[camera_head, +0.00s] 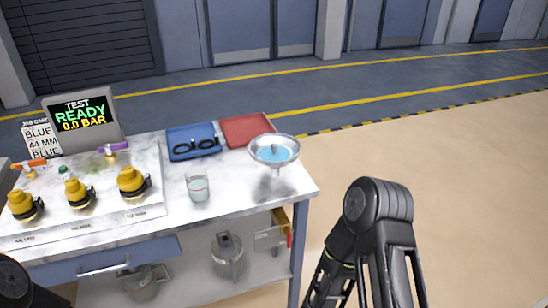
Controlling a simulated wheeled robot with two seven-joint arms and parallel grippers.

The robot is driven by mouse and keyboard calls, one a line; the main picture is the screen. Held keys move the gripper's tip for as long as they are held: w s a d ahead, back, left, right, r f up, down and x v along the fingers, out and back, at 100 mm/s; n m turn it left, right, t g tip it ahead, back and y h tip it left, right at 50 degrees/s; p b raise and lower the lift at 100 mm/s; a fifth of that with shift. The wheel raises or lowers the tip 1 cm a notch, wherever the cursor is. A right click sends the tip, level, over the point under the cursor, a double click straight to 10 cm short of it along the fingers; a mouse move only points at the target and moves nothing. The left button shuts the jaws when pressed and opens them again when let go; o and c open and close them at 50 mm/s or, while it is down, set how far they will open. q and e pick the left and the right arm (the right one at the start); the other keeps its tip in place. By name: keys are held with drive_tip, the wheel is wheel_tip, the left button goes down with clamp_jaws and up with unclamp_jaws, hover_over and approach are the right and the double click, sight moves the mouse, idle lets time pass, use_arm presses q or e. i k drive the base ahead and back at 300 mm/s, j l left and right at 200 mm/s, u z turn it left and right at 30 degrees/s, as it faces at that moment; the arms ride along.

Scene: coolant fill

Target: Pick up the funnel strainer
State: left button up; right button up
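The funnel strainer (274,150) is a grey metal bowl with a light blue inside, at the right end of the workbench (240,185). Its narrow spout points down and a dark shadow lies below it. I cannot tell whether the spout touches the top. No gripper is at it. Only a dark rounded part of my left arm shows at the bottom left corner; its gripper is out of view. My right arm shows at the lower right, bent with its elbow up and running down out of the picture; its gripper fingers are not visible.
A clear beaker (198,185) stands left of the funnel strainer. A blue tray (180,148) with black rings and a red tray (247,129) lie behind. Yellow-capped fittings (132,182) and a display (82,120) are at left. Metal jugs (228,255) stand on the lower shelf.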

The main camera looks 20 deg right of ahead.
sight(274, 146)
drive_tip(key=i+l+z, duration=0.1)
drive_tip(key=l+z, duration=0.2)
drive_tip(key=i+l+z, duration=0.25)
drive_tip(key=l+z, duration=0.3)
drive_tip(key=l, duration=0.15)
drive_tip(key=i, duration=0.05)
